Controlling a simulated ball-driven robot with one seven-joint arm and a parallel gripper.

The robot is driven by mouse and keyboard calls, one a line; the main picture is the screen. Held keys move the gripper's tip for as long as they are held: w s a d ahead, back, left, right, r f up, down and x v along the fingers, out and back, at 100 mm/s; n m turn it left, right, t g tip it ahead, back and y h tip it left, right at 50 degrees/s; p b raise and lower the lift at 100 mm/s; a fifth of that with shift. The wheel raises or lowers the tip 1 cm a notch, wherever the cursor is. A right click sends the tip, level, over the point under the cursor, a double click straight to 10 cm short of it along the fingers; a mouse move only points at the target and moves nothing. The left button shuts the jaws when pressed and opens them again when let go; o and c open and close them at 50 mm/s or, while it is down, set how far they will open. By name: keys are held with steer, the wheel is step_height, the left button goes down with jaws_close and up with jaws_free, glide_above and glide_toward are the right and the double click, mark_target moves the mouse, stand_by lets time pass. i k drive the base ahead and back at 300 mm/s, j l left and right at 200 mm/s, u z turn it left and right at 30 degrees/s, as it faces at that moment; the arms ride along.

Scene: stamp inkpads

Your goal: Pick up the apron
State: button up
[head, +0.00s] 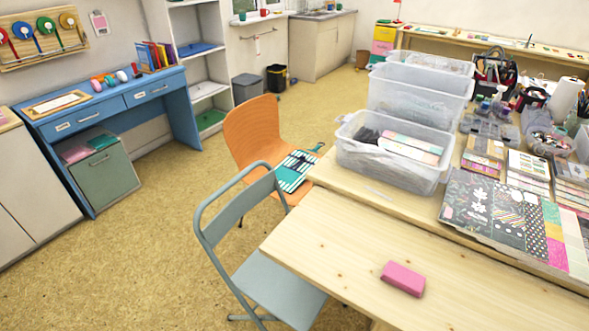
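A folded cloth with teal and white stripes (296,170) lies on the seat of the orange chair (252,132); it is the only thing here that looks like an apron, though I cannot be sure. Dark, thin items or straps lie across it, and a dark green part sticks out at its upper right. Part of its right side is close to the table's edge. My gripper is not in view.
A grey folding chair (274,285) stands in front of the orange one. The wooden table (330,235) holds a pink block (403,278), clear plastic bins (385,168) and patterned paper (490,215). A blue desk (110,110) stands at left. The floor between is free.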

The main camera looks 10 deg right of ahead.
mark_target(291, 172)
steer(key=i+j+u, duration=1.2)
steer(key=i+u, duration=0.15)
steer(key=i, duration=0.2)
steer(key=i+u, duration=0.25)
steer(key=i, duration=0.25)
steer(key=i+z, duration=0.25)
steer(key=i, duration=0.35)
steer(key=i+j+z, duration=0.2)
steer(key=i, duration=0.4)
steer(key=i+j+z, duration=0.1)
steer(key=i+z, duration=0.15)
steer(key=i, duration=0.35)
steer(key=i+l+z, duration=0.15)
steer(key=z, duration=0.3)
steer(key=i+z, duration=0.45)
steer(key=i+j+z, duration=0.1)
steer(key=i+z, duration=0.15)
steer(key=z, duration=0.2)
steer(key=i+j+z, duration=0.2)
steer(key=z, duration=0.2)
steer(key=i+l+z, duration=0.15)
steer(key=i+z, duration=0.2)
steer(key=i+l+z, duration=0.1)
steer(key=z, duration=0.3)
steer(key=i+j+z, duration=0.1)
steer(key=i+z, duration=0.25)
steer(key=i+l, duration=0.15)
steer(key=i, duration=0.45)
steer(key=z, duration=0.05)
